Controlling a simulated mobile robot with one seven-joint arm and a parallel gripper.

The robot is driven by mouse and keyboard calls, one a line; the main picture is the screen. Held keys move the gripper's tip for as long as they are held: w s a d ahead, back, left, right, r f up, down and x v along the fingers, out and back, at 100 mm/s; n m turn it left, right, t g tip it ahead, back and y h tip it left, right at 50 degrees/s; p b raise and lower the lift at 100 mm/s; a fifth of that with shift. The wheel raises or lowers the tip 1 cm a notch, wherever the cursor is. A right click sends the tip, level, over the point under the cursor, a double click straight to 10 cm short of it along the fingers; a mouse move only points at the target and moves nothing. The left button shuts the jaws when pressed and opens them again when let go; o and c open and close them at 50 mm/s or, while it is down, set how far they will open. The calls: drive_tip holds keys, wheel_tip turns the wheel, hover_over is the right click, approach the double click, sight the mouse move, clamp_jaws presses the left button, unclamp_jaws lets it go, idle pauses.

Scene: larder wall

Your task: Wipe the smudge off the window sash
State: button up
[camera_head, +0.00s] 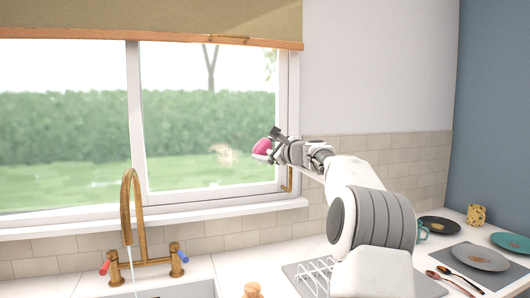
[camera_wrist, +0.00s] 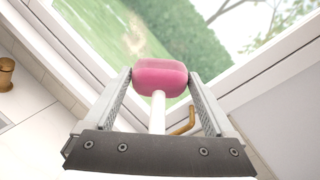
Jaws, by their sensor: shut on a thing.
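A pale brown smudge (camera_head: 224,154) shows on the glass of the right window sash (camera_head: 205,192). A brownish patch (camera_wrist: 127,28) on the glass also shows in the wrist view. My gripper (camera_head: 276,143) is near the right side of the window, to the right of the smudge. It is shut on a pink sponge wiper (camera_head: 262,146) with a white handle (camera_wrist: 158,112). The pink head sticks out beyond the fingertips. In the head view, it is apart from the smudge; whether it touches the glass cannot be told.
A brass window handle (camera_head: 289,178) sits at the sash's right edge. A brass tap (camera_head: 132,205) with running water stands over the sink at lower left. Plates (camera_head: 480,256), a dish rack (camera_head: 315,272) and cutlery (camera_head: 450,283) occupy the counter at right. A roller blind (camera_head: 150,18) covers the window's top.

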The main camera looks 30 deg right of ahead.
drive_tip(key=shift+s+a+f+b, duration=0.15)
drive_tip(key=shift+s+f+b, duration=0.05)
drive_tip(key=shift+s+b, duration=0.8)
drive_tip(key=shift+s+a+r+b, duration=0.1)
drive_tip(key=shift+s+r+b, duration=0.15)
drive_tip(key=shift+s, duration=0.2)
drive_tip(key=shift+f, duration=0.1)
